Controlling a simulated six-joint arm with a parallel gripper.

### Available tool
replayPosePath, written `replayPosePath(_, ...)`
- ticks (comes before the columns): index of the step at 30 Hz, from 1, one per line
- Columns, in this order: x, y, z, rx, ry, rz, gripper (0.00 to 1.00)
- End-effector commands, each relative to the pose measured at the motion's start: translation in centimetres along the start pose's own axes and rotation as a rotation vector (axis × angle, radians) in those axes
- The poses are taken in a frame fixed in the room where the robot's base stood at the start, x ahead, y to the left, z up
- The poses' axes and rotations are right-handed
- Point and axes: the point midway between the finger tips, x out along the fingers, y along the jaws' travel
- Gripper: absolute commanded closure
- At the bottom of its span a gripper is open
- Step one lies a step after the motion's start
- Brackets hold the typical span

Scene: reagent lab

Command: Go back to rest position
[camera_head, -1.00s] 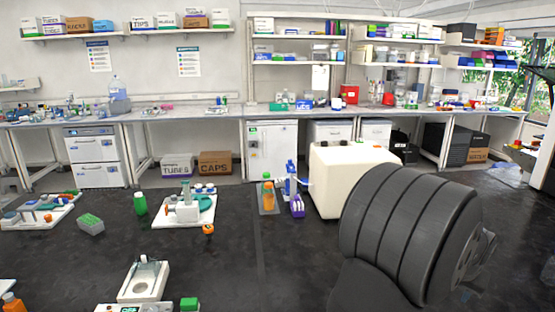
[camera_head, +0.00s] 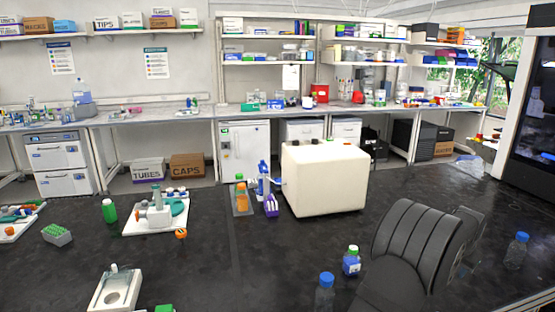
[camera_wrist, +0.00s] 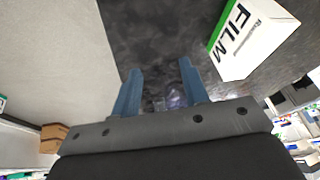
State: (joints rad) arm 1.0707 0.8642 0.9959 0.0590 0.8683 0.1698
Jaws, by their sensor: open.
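My gripper (camera_wrist: 160,84) shows in the wrist view with its two blue fingers apart and nothing between them. Dark, mottled surface lies beyond the fingertips. In the head view my dark, ribbed arm is at the lower right, over the black bench top (camera_head: 300,255). The gripper's fingers cannot be made out in the head view. A white box with green edges, marked FILM (camera_wrist: 250,38), is to the right of the fingers in the wrist view, apart from them.
A cream box-shaped device (camera_head: 325,180) stands mid-bench. Bottles with blue (camera_head: 325,290) and green caps (camera_head: 352,260) stand left of my arm; another blue-capped bottle (camera_head: 516,250) stands right. A white tray (camera_head: 135,228) with labware is at left.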

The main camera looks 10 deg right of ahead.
Motion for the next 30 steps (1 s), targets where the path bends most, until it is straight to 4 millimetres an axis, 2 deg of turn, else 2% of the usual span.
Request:
replayPosePath(6,1.9,0.6,-1.9,0.063,0.007,0.008,0.59)
replayPosePath(13,3.1,-1.1,-1.8,0.061,0.008,0.007,0.59)
replayPosePath(25,3.1,-1.2,-1.7,0.061,0.008,0.007,0.59)
replayPosePath(30,2.3,-0.2,-1.8,0.062,0.008,0.008,0.59)
